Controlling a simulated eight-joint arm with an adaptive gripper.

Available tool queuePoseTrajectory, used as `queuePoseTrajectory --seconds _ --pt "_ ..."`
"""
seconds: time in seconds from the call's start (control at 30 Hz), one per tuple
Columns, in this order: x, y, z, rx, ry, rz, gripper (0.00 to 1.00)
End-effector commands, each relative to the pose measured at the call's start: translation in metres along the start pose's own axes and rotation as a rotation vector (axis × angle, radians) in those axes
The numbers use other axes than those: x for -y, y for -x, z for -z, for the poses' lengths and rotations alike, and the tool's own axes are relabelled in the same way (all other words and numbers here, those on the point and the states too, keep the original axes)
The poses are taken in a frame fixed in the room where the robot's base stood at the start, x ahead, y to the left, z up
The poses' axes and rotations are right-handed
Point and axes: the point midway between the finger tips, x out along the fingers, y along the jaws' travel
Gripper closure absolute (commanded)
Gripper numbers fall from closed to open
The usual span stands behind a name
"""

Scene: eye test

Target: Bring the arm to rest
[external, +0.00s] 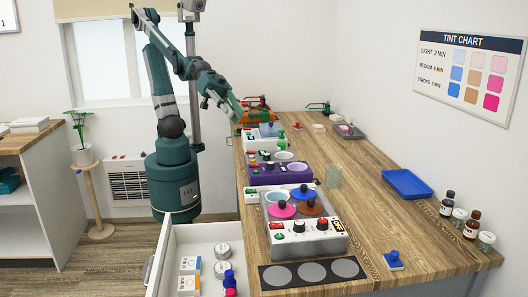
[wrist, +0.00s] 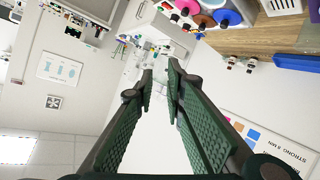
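My arm (external: 158,85) stands at the left of the wooden bench on its teal base, raised and bent over at the top. My gripper (external: 232,103) reaches down and right towards the far left end of the bench, close to the devices there; I cannot tell the exact gap. In the wrist view my gripper (wrist: 160,72) has its two green ribbed fingers apart with nothing between them. The wrist camera looks sideways across the room.
The wooden bench (external: 375,205) carries a heater with coloured lids (external: 304,240), a purple device (external: 268,176), a blue tray (external: 406,184) and several bottles (external: 447,204) at the right. A drawer (external: 192,236) stands open at the front left. Bare bench lies in the middle.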

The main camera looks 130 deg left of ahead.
Motion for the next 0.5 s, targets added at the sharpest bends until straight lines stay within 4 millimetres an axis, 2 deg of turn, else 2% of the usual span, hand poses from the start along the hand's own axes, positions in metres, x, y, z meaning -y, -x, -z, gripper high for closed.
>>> queuePoseTrajectory --seconds 0.1,0.27,0.5 --pt "0.029 0.024 -0.026 0.067 -0.033 0.053 0.87" --pt "0.066 0.056 -0.064 0.163 -0.072 0.126 0.87" --pt "0.121 0.111 -0.122 0.313 -0.114 0.243 0.87"
